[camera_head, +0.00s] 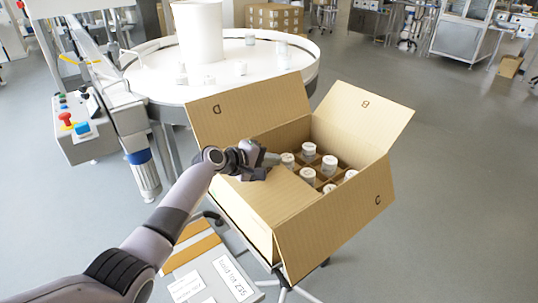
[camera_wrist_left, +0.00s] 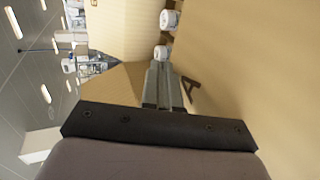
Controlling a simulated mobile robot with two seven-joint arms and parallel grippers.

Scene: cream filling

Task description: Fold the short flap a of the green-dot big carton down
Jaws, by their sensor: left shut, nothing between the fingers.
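The big carton (camera_head: 335,220) stands open at the centre with white-capped bottles (camera_head: 308,175) in its divider cells. No green dot shows on it. Short flap A (camera_head: 268,195) lies inward over the near-left part of the opening and covers the cells there. Its letter A shows in the left wrist view (camera_wrist_left: 190,88). My left gripper (camera_head: 269,158) is shut and empty at the flap's inner end, close to it; I cannot tell whether it touches. Flaps D (camera_head: 245,108), B (camera_head: 362,115) and C (camera_head: 340,222) stand outward. My right gripper is not in view.
A round white table (camera_head: 165,80) with several bottles stands behind the carton at left. A control box (camera_head: 85,135) with buttons is at far left. A labelled board (camera_head: 215,275) lies below the carton.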

